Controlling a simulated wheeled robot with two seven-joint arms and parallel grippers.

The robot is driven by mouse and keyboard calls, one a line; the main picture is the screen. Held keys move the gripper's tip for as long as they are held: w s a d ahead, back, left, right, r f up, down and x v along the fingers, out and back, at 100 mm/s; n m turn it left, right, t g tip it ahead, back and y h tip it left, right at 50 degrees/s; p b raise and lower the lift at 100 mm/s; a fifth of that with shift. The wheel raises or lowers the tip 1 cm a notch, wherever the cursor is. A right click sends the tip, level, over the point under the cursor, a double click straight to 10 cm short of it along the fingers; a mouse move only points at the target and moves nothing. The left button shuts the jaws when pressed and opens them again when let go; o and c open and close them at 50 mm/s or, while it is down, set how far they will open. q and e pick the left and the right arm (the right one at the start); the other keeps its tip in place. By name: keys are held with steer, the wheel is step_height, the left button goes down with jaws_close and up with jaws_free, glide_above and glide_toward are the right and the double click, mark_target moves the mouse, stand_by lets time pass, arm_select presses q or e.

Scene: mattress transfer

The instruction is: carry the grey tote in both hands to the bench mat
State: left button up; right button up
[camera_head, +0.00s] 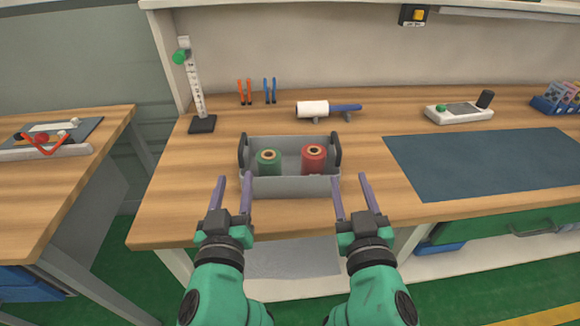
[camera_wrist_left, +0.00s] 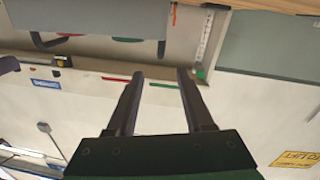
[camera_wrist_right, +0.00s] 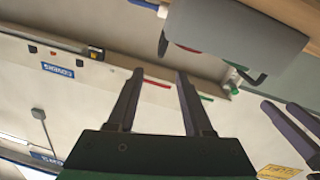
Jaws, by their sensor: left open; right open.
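The grey tote (camera_head: 290,186) stands on the wooden bench top, with a black handle at its left end (camera_head: 242,150) and right end (camera_head: 337,149). It holds a green spool (camera_head: 268,163) and a red spool (camera_head: 314,160). My left gripper (camera_head: 232,182) is open and empty near the tote's front left corner. My right gripper (camera_head: 351,184) is open and empty near its front right corner. The tote also shows in the right wrist view (camera_wrist_right: 235,30). The dark bench mat (camera_head: 490,165) lies flat and bare to the tote's right.
Behind the tote are a white roll on a stand (camera_head: 313,108), orange pliers (camera_head: 244,91) and a ruler post (camera_head: 195,85). A white device (camera_head: 458,112) and blue bins (camera_head: 558,98) stand behind the mat. A gap separates the left table (camera_head: 80,165) from the bench.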

mark_target(243, 136)
arm_select(q)
steer(key=w, duration=1.3)
steer(key=shift+w+a+f, duration=0.1)
steer(key=shift+w+a, duration=0.25)
steer(key=shift+w, duration=0.05)
arm_select(e)
steer(key=w, duration=1.4)
steer(key=shift+a+f, duration=0.1)
steer(key=shift+a, duration=0.25)
steer(key=shift+s, duration=0.1)
arm_select(q)
jaws_close()
arm_select(e)
jaws_close()
